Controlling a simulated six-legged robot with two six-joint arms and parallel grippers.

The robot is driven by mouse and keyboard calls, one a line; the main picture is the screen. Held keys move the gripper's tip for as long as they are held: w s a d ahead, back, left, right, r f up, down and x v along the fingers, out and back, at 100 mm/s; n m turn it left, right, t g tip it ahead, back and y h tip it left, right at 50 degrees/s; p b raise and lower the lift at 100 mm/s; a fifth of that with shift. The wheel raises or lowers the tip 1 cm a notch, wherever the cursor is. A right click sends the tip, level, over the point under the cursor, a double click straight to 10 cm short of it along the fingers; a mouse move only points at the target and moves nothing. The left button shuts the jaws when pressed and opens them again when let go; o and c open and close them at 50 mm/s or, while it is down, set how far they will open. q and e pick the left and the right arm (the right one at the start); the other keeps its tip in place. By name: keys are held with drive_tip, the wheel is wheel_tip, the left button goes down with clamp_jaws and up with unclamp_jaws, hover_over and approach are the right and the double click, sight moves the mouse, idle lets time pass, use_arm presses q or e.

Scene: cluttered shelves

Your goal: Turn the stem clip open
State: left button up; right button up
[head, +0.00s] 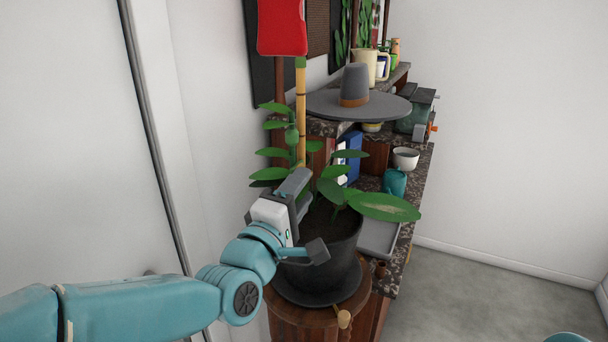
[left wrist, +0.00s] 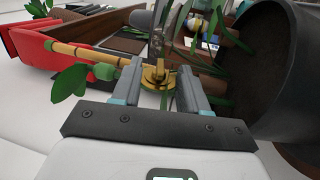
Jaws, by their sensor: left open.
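A brass-coloured fitting with a round base, which looks like the stem clip (left wrist: 158,76), lies between my left fingers in the left wrist view. I cannot pick it out in the head view. The bamboo stake (head: 301,110) stands in the dark plant pot (head: 325,258) among green leaves; it also shows in the left wrist view (left wrist: 85,54). My left gripper (head: 309,218) is open at the pot's near left side, and its fingers (left wrist: 161,72) straddle the brass fitting. I cannot tell whether they touch it. My right gripper is out of view.
The pot stands in a dark saucer (head: 310,297) on a round wooden stool (head: 290,318). Behind are a grey hat (head: 356,92), a grey tray (head: 379,238) and a teal container (head: 395,182). The floor (head: 490,295) at right is clear.

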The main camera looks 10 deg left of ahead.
use_arm(q)
drive_tip(key=shift+x, duration=0.9)
drive_tip(key=shift+a, duration=0.1)
clamp_jaws()
drive_tip(key=t+b, duration=0.1)
drive_tip(key=b, duration=0.7)
drive_tip(key=f+t+h+b, duration=0.1)
drive_tip(key=t+b, duration=0.1)
drive_tip(key=b, duration=0.6)
drive_tip(key=shift+w+f+t, duration=0.15)
drive_tip(key=shift+f+t, duration=0.1)
drive_tip(key=shift+t, duration=0.05)
drive_tip(key=shift+r+b, duration=0.1)
drive_tip(key=shift+b, duration=0.35)
drive_tip(key=shift+r, duration=0.2)
